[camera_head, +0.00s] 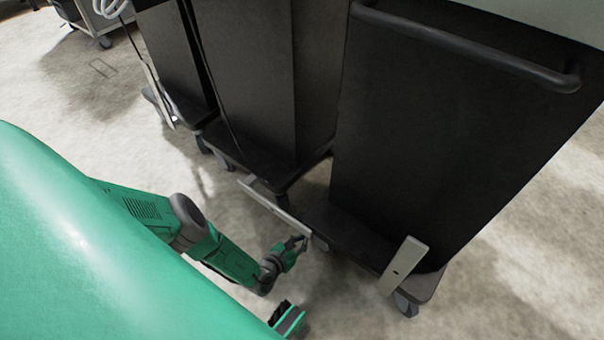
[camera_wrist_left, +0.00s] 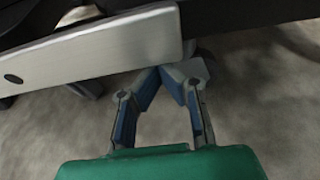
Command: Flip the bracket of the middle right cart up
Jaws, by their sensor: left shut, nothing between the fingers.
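A flat grey metal bracket (camera_head: 273,207) lies low and nearly level. It spans from the front of the middle black cart (camera_head: 262,80) to the front left of the right black cart (camera_head: 440,130); I cannot tell which cart it hinges on. In the left wrist view the bracket (camera_wrist_left: 105,46) crosses the upper left, with a dark oval hole near its left end. My left gripper (camera_head: 303,242) is shut and empty beside the bracket's right end. In the left wrist view its fingertips (camera_wrist_left: 168,70) meet just below that end; contact is unclear.
Another bracket (camera_head: 404,266) stands tilted up at the right cart's front corner. A further cart (camera_head: 172,55) at the left has its own raised bracket (camera_head: 158,96). Caster wheels (camera_head: 406,304) sit under the carts. The pale floor (camera_head: 120,135) at the left is clear.

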